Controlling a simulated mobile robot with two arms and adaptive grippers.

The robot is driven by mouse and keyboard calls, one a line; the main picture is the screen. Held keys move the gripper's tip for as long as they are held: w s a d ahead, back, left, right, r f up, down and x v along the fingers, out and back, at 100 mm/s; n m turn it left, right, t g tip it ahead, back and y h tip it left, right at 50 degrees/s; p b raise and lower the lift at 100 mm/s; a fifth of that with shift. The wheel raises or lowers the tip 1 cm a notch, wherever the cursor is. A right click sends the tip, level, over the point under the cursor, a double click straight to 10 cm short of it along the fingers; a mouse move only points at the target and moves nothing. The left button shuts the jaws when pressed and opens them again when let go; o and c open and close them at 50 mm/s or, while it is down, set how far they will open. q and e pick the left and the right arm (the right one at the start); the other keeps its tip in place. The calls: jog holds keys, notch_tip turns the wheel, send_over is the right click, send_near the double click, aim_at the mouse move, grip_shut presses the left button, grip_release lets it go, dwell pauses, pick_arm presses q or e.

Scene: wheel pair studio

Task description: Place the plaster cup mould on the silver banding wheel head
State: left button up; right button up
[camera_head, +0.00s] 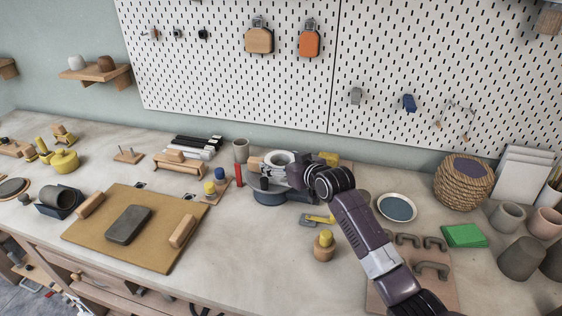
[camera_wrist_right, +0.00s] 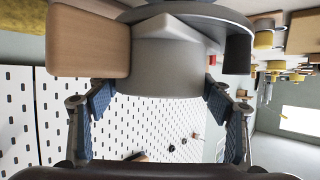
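The plaster cup mould (camera_head: 280,158) is a pale, round, hollow block at the back middle of the bench. It appears to sit on the banding wheel (camera_head: 268,197), a low dark grey disc, partly hidden by my right arm. In the right wrist view the picture is upside down: the grey mould (camera_wrist_right: 168,68) touches the flat wheel head (camera_wrist_right: 205,14). My right gripper (camera_head: 284,176) is beside the mould. My left gripper is out of view.
A wooden block (camera_wrist_right: 88,42) and a dark cylinder (camera_wrist_right: 238,54) stand close to the mould. A red upright piece (camera_head: 239,175) and a grey cup (camera_head: 241,150) are left of the wheel. A yellow-topped wooden tool (camera_head: 324,245) stands in front. The front middle bench is clear.

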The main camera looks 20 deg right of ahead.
jog(key=o, duration=0.4)
jog(key=shift+c, duration=0.2)
jog(key=shift+s+r, duration=0.1)
jog(key=shift+r, duration=0.05)
jog(key=b+v, duration=0.1)
jog(key=v, duration=1.1)
jog(key=shift+b, duration=0.3)
jog(key=shift+r, duration=0.1)
